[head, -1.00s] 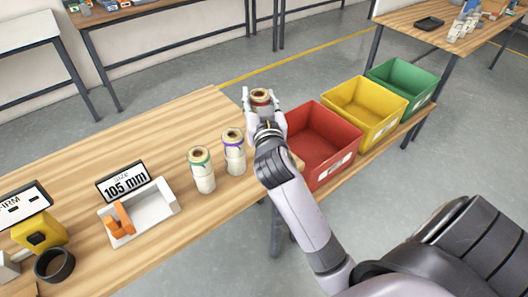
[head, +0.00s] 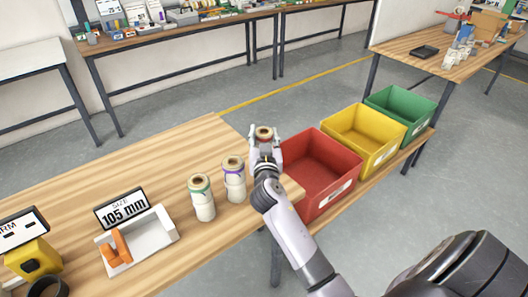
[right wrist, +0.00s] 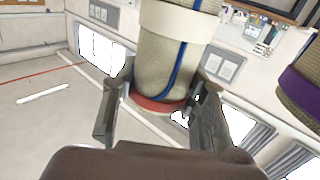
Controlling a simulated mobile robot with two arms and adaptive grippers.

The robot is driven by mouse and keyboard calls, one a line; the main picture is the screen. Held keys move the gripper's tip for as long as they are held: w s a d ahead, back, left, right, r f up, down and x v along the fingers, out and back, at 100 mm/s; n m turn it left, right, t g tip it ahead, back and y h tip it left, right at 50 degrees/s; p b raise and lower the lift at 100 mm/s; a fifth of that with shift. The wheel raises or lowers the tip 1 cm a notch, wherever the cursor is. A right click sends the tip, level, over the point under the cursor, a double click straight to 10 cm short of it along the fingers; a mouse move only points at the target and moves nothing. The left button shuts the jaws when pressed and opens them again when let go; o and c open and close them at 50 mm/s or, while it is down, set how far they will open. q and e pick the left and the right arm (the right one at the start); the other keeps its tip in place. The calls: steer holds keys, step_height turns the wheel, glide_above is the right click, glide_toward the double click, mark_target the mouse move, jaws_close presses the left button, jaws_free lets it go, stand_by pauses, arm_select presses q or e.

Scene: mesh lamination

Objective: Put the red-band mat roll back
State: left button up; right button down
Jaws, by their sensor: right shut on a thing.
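The red-band mat roll (head: 264,132) is upright in my right gripper (head: 265,145), at the far right end of the wooden table (head: 130,165). In the right wrist view the roll (right wrist: 170,65) is beige with a red band, a pale wrap and a blue line; the fingers (right wrist: 155,110) are shut around its red-band end. Its other end is out of that view, and I cannot tell whether it touches the table. A purple-band roll (head: 234,180) and a green-band roll (head: 201,198) stand upright to its left. My left gripper is not in view.
Red (head: 318,165), yellow (head: 363,135) and green (head: 400,110) bins stand in a row just right of the table. A white tray (head: 150,240) with an orange part and a 105 mm sign (head: 122,208) is on the left. The purple-band roll is close to my gripper.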

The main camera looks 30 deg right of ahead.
steer(key=shift+f+b, duration=0.45)
steer(key=shift+f, duration=2.3)
steer(key=shift+f, duration=0.1)
steer(key=c, duration=1)
jaws_free()
steer(key=shift+o, duration=0.2)
